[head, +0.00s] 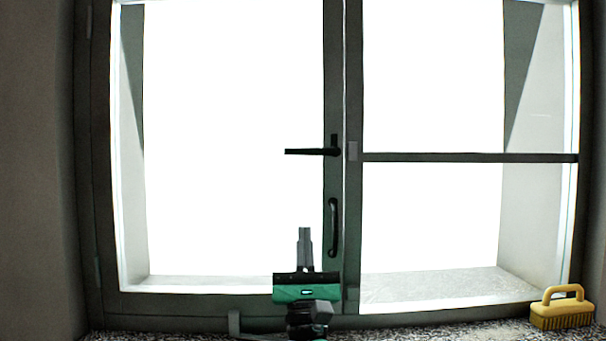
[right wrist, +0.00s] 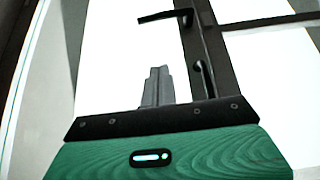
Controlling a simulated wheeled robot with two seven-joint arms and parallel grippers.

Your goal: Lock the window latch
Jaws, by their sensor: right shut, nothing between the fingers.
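The window latch (head: 312,151) is a black lever on the middle frame post of the window. Its arm lies horizontal, pointing left from its pivot. It also shows in the right wrist view (right wrist: 165,16), at the top. My right gripper (head: 305,240), with a green body, is below the latch and slightly left of the post. Its grey fingers point up, are shut together and hold nothing. In the right wrist view the fingers (right wrist: 156,87) are left of the post, apart from the latch. My left gripper is not in view.
A black vertical pull handle (head: 333,228) is on the post below the latch, just right of my right gripper. A yellow brush (head: 562,308) stands on the speckled sill at the lower right. Bright glass panes flank the post. A horizontal bar (head: 470,157) crosses the right pane.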

